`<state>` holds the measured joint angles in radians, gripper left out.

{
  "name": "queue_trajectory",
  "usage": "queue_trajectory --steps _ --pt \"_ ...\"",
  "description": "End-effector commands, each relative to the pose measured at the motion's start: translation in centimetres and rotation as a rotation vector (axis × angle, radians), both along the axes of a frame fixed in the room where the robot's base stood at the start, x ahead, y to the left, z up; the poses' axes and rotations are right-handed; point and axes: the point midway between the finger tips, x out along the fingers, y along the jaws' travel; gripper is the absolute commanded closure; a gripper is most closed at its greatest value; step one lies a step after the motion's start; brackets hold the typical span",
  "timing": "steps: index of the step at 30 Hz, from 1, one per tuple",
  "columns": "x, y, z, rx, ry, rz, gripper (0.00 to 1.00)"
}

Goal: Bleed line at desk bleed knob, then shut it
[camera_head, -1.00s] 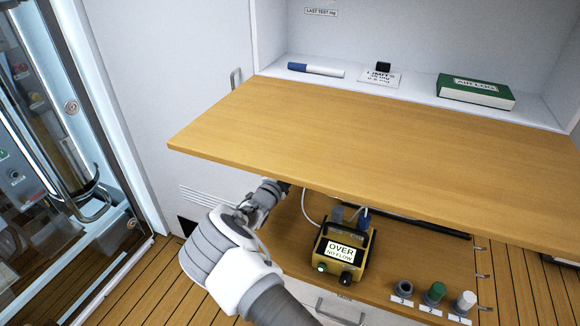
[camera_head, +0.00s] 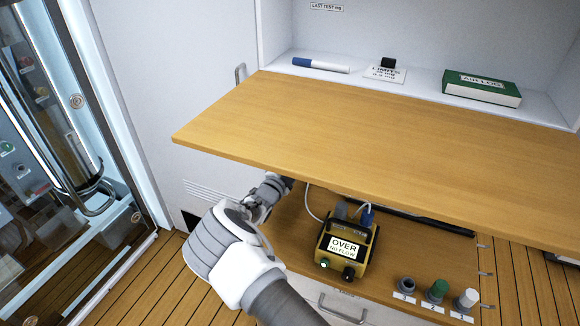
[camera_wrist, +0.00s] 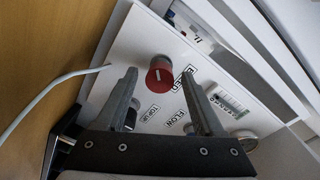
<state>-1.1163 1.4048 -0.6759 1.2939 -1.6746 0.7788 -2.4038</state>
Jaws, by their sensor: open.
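The desk bleed knob (camera_wrist: 159,75) is red with a white line on its face. It sits on a white panel (camera_wrist: 120,48) in the wrist view, next to a label that seems to read BLEED. My gripper (camera_wrist: 160,80) is open, with one finger on each side of the knob in the picture. I cannot tell whether the fingers touch it. In the head view my arm reaches under the wooden shelf (camera_head: 380,130), which hides the fingertips and the knob. A yellow meter (camera_head: 345,245) on the lower desk reads OVER, NO FLOW.
Labels FLOW and TOP UP and another knob (camera_wrist: 246,140) lie near my gripper. A pale hose (camera_wrist: 45,92) runs to the panel. Three small fittings, including a green one (camera_head: 437,291), stand at the desk's front right. A glass door (camera_head: 70,130) is at the left.

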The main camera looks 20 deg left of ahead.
Motion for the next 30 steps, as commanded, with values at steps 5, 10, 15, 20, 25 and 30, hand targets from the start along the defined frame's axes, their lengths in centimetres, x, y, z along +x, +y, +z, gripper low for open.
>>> queue_trajectory --steps 5,10,15,20,25,30 --pt "-1.6 0.4 0.1 0.000 0.001 0.002 0.30" --pt "-5.2 1.1 0.3 -0.001 0.001 0.004 0.30" --pt "-9.4 1.8 0.4 0.000 0.002 0.003 0.30" --pt "-13.0 2.5 0.6 0.001 0.000 0.003 0.30" --pt "-15.7 2.9 0.7 0.000 0.000 0.001 0.30" --pt "-16.9 3.0 0.6 0.000 0.000 0.000 0.30"
